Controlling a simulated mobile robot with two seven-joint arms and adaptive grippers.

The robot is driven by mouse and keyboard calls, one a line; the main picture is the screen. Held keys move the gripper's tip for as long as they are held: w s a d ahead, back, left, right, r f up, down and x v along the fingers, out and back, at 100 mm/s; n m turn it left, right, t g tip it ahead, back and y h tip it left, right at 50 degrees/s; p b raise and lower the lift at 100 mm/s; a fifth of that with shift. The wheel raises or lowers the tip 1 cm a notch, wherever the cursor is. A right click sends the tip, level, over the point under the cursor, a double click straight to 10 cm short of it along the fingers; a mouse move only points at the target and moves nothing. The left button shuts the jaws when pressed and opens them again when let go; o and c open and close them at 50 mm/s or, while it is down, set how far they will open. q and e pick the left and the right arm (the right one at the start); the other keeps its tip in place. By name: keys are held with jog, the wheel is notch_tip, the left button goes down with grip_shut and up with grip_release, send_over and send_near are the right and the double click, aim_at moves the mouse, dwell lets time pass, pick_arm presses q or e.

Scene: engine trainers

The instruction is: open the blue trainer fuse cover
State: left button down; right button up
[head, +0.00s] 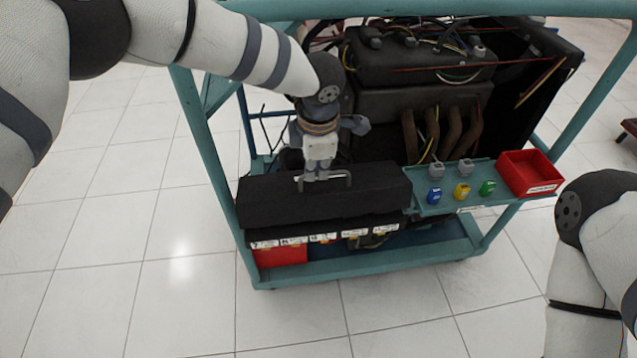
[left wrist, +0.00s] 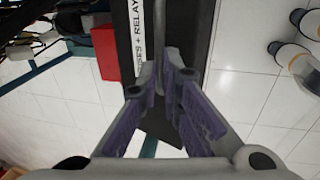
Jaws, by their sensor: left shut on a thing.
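The teal-blue trainer cart (head: 192,118) carries a long black fuse cover (head: 270,203) at its front left. A thin grey bar handle (head: 347,176) stands on top of the cover. My left gripper (head: 318,176) reaches down from above and is shut on the handle. In the left wrist view the fingers (left wrist: 166,82) close together over the dark cover, beside a white label strip reading "RELAY". White labels also show along the black front below the cover. I cannot tell whether the cover is lifted. My right gripper is outside the frames.
A teal side shelf (head: 425,207) holds blue, yellow and green small parts and two grey ones. A red tray (head: 530,173) sits at its right end. The engine (head: 425,90) stands behind the cover. A red box (head: 280,254) is below it. White tiled floor in front is clear.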

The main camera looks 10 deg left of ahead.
pick_arm(q)
jog(key=c, duration=2.4)
grip_release()
jog(key=shift+w+a+b, duration=0.25)
jog(key=shift+w+b, duration=0.1)
jog(key=shift+w, duration=0.3)
jog(key=shift+w+a+b, duration=0.3)
jog(key=shift+w, duration=0.3)
jog(key=shift+w+a+b, duration=0.25)
jog(key=shift+w+b, duration=0.1)
jog(key=shift+w, duration=0.3)
jog(key=c, duration=1.7)
grip_release()
jog(key=shift+r, duration=0.1)
jog(key=shift+w, duration=0.15)
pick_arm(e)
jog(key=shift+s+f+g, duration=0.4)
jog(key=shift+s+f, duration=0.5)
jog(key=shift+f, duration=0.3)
pick_arm(q)
jog(key=shift+r, duration=0.2)
